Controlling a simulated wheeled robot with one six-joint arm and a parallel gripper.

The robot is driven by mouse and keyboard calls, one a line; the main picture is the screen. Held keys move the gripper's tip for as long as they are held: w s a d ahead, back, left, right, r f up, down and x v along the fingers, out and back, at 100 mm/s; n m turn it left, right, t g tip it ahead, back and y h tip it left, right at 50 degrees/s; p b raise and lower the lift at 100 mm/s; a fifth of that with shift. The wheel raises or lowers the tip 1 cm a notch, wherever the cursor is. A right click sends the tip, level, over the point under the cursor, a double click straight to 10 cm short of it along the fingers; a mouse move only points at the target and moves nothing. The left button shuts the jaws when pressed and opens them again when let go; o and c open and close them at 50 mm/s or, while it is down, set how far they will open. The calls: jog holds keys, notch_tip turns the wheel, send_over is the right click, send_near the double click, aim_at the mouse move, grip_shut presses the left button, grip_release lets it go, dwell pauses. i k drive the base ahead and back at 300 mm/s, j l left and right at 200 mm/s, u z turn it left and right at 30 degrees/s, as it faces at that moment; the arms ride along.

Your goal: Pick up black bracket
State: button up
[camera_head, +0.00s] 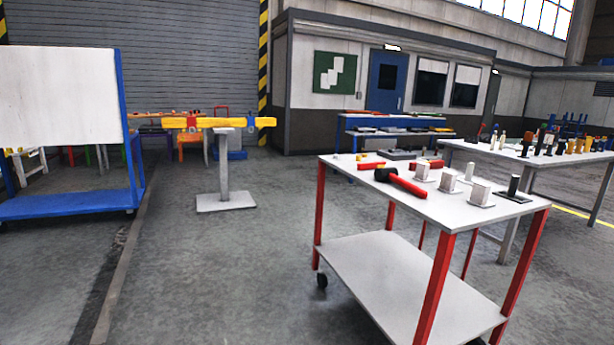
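A black bracket (513,188), with a flat dark base and an upright post, stands near the right corner of the white top of a red-legged cart (440,212). Several white brackets of similar shape stand to its left, the nearest one (480,194) close beside it. The black bracket is small in the picture, so its finer shape cannot be told. My gripper is not in view.
A red-handled tool with a black head (400,181) lies on the cart top. Behind it, a white table (560,162) holds many small parts. A blue-framed white board cart (62,98) and a yellow beam on a stand (224,165) are left. Open concrete floor lies between.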

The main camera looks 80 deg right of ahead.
aim_at(510, 194)
jog(key=z, duration=3.6)
jog(key=i+l+u, duration=0.25)
jog(key=i+l, duration=0.35)
jog(key=i, duration=0.35)
jog(key=i+l+u, duration=0.25)
jog(key=i+l, duration=0.55)
jog(key=i, duration=0.15)
